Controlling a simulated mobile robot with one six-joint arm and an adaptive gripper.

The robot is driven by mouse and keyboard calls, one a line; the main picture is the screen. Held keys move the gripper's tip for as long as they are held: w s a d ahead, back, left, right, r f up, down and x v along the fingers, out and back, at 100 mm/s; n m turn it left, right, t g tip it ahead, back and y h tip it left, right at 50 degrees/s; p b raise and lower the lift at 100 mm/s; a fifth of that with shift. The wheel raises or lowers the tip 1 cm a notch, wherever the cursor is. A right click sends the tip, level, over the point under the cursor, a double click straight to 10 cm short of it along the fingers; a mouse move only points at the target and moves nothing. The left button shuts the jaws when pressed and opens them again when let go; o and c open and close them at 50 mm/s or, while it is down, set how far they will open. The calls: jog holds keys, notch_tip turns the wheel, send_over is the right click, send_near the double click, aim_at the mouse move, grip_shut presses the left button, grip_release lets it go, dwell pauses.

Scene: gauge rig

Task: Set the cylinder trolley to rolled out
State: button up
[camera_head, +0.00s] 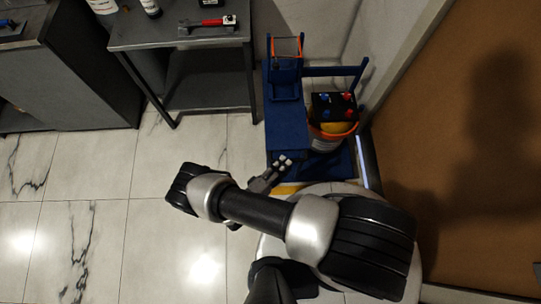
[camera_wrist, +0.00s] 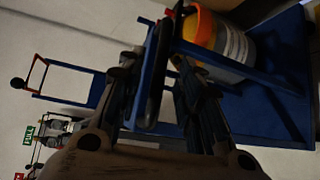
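A blue trolley (camera_head: 287,139) stands at centre right in the head view, with an orange bar at its far end. A bucket (camera_head: 322,142) with an orange rim stands on it; no gas cylinder is clearly seen. The trolley fills the upper right of the wrist view (camera_wrist: 268,105), with the bucket (camera_wrist: 238,47) at the top. My gripper (camera_head: 282,165) is at the trolley's near end, partly hidden by my arm. In the wrist view its fingers (camera_wrist: 157,72) are spread either side of a blue, dark-edged part; contact cannot be told.
A black box with red and blue knobs (camera_head: 335,106) sits above the bucket. A dark table (camera_head: 180,40) bearing a red-handled tool (camera_head: 207,23) stands left of the trolley. A brown wall panel (camera_head: 470,170) is close on the right. The marble floor (camera_head: 100,225) at left is clear.

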jog(key=v, duration=0.8)
jog(key=shift+s, duration=0.1)
